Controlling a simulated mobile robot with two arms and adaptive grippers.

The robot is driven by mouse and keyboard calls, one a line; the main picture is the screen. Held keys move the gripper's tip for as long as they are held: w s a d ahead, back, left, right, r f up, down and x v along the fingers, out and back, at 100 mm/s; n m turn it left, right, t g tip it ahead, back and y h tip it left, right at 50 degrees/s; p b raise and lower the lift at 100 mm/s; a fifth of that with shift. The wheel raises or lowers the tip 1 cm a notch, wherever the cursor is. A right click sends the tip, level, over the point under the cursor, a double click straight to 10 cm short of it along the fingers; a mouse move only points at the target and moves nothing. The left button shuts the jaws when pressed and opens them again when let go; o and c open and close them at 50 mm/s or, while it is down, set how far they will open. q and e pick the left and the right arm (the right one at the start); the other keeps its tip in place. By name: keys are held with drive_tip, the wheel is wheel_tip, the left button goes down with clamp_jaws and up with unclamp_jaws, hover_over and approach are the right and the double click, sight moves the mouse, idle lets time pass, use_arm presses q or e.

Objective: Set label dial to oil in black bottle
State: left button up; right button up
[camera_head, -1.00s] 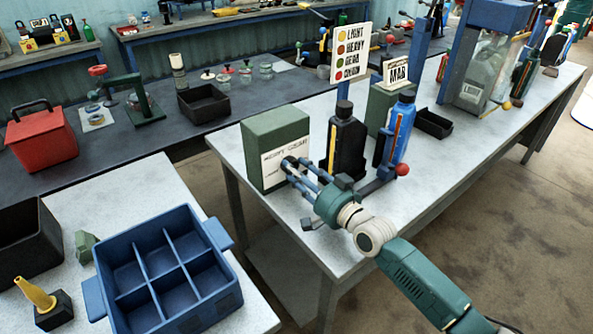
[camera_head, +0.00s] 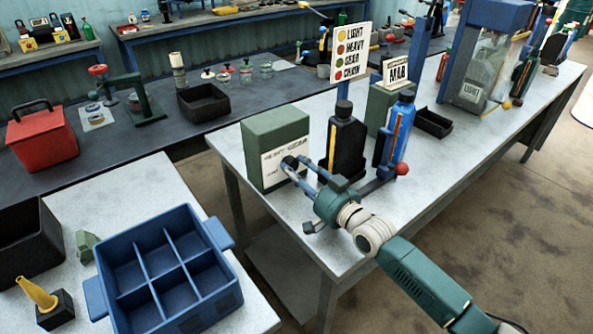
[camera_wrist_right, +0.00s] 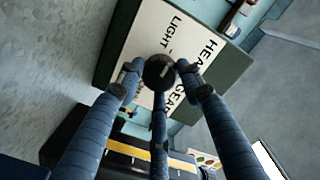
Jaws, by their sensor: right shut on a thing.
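The label dial is a dark round knob (camera_wrist_right: 158,72) on the white lettered face of a green box (camera_head: 276,138). The wrist view shows the words LIGHT, HEAVY and GEAR around the knob; which word it points to is unclear. My right gripper (camera_head: 296,166) is shut on the knob, its fingers around it, also in the wrist view (camera_wrist_right: 160,85). The black bottle (camera_head: 344,140) stands upright just right of the box, with a yellow strip on its side. A colour chart (camera_head: 351,53) above lists LIGHT, HEAVY, GEAR and CHAIN. My left gripper is out of view.
A blue bottle (camera_head: 401,128) stands in a holder with a red knob (camera_head: 402,169), close behind my right wrist. A second green box (camera_head: 385,104) with a small sign is behind. A blue divided crate (camera_head: 222,233) sits on the near left table.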

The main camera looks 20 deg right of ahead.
drive_tip(key=o, duration=1)
drive_tip(key=shift+d+r, duration=0.2)
drive_tip(key=shift+r, duration=0.1)
drive_tip(key=shift+o, duration=0.7)
drive_tip(key=shift+f, duration=0.15)
drive_tip(key=v, duration=1.2)
